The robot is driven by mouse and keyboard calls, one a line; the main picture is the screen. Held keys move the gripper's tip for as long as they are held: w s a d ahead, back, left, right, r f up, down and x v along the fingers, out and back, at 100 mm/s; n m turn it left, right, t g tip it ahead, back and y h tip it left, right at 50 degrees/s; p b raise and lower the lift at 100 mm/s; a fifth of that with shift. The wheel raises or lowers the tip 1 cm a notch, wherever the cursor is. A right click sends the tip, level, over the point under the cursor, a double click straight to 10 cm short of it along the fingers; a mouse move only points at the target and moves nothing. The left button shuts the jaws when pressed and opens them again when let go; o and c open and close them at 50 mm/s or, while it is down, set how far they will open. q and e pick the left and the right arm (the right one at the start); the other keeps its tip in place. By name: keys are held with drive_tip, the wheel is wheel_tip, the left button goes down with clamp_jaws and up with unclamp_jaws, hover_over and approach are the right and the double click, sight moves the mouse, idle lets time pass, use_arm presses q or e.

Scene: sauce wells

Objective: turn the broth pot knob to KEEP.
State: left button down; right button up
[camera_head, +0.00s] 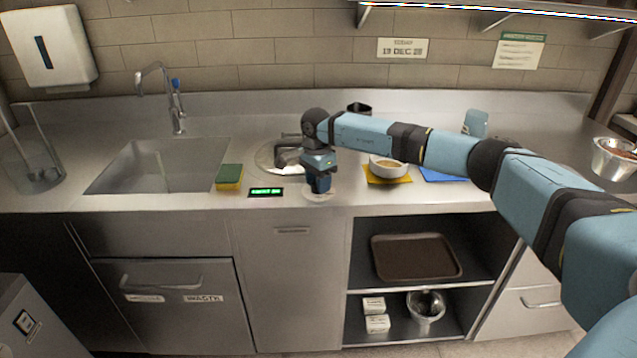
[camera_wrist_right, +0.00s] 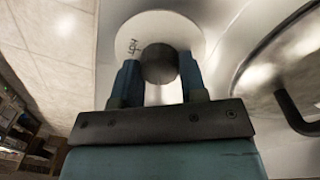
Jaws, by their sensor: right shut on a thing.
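The knob (camera_wrist_right: 160,62) is a dark round cylinder on a pale round dial (camera_wrist_right: 185,25) in the right wrist view. The dial's lettering beside the knob seems to read HOT; no KEEP mark can be made out. My right gripper (camera_wrist_right: 160,80) is shut on the knob, one finger on each side. In the head view my right gripper (camera_head: 319,187) points down over the pale dial (camera_head: 317,197) at the counter's front, hiding the knob. The broth pot's round steel lid (camera_head: 266,158) is set in the counter behind it, partly hidden by my arm. My left gripper is not in view.
A small green-lit display (camera_head: 266,192) lies left of the dial, its text too small to read. A green and yellow sponge (camera_head: 229,176) lies farther left, beside the sink (camera_head: 150,165). A white bowl (camera_head: 388,167) on a yellow mat stands to the right, under my arm.

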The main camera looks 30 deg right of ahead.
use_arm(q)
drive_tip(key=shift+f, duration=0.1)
use_arm(e)
drive_tip(key=shift+r+n, duration=0.1)
drive_tip(key=shift+n, duration=0.4)
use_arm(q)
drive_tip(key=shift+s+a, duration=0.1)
use_arm(e)
drive_tip(key=o, duration=0.9)
drive_tip(key=r, duration=1.3)
drive_tip(key=shift+w+a+r, duration=0.1)
drive_tip(key=shift+w+r, duration=0.25)
